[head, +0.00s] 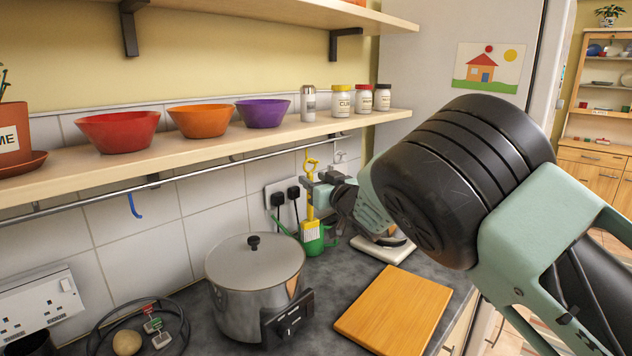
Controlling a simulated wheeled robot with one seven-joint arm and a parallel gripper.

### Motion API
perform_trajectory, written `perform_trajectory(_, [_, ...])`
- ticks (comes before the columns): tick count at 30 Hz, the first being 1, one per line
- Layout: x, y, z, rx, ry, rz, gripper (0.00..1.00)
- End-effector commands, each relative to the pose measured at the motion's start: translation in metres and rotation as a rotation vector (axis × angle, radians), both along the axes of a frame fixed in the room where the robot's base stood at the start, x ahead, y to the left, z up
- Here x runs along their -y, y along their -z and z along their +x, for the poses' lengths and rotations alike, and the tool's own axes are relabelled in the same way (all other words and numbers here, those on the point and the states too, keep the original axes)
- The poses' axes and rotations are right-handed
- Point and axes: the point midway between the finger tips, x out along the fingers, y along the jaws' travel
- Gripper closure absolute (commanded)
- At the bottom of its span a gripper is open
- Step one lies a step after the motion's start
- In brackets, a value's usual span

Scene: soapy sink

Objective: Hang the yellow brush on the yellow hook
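The yellow brush (311,211) hangs upright in the middle of the head view, its pale bristle end down and a yellow loop-like shape at its top. My gripper (313,190) reaches in from the right and appears shut on the brush's handle, just below the rail. I cannot make out a separate yellow hook; the yellow shape above my gripper may be the brush's end, the hook, or both overlapping. I cannot tell whether they touch. My gripper and arm hide part of the handle and the wall behind.
A rail (200,172) runs under the shelf (220,144), with a blue hook (134,206) at left. Bowls and jars stand on the shelf.

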Motion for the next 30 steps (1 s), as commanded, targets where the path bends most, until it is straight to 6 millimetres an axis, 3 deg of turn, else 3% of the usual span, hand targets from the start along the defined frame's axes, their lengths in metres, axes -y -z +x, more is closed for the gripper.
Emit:
perform_trajectory(5, [0.002,0.001,-0.003,-0.001,0.001,-0.001,0.59])
perform_trajectory(10, [0.014,0.003,-0.018,-0.002,0.002,0.004,0.59])
perform_trajectory(30, [0.095,0.008,-0.125,-0.001,0.002,0.003,0.59])
